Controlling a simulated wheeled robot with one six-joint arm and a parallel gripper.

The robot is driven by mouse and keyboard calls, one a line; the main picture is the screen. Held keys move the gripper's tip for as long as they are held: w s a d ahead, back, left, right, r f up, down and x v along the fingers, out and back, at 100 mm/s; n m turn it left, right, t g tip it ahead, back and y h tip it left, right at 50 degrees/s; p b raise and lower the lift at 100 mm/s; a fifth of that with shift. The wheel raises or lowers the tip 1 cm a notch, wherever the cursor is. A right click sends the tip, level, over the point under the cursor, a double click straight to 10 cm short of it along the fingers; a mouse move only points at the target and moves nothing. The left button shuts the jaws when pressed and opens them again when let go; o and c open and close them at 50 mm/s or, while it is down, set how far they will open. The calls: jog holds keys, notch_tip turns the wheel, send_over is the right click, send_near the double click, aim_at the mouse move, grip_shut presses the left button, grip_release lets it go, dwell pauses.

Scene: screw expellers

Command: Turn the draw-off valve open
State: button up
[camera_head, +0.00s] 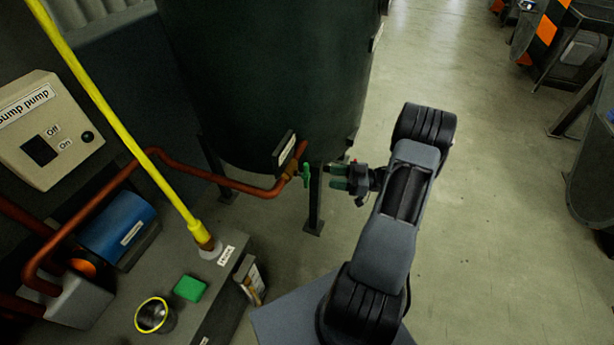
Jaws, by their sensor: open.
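The draw-off valve has a small green handle (306,174) on a brass body (290,169), low on the front of a dark green tank (265,70). A copper pipe (235,185) runs left from it. My gripper (334,177) is just right of the green handle, its two fingers pointing left at it. The fingers are apart and nothing shows between them. A small gap seems to separate the fingertips from the handle; I cannot tell the depth exactly.
A small label plate (284,148) sits by the valve, and a tank leg (315,200) stands below. Left are a sump pump box (45,130), a yellow pole (120,115), a blue motor (117,230), a green block (190,288) and a cup (155,316).

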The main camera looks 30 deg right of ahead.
jog(key=b, duration=0.1)
send_over(306, 187)
jog(key=shift+w+d, duration=0.25)
jog(key=shift+w, duration=0.1)
grip_shut()
dwell(0.4)
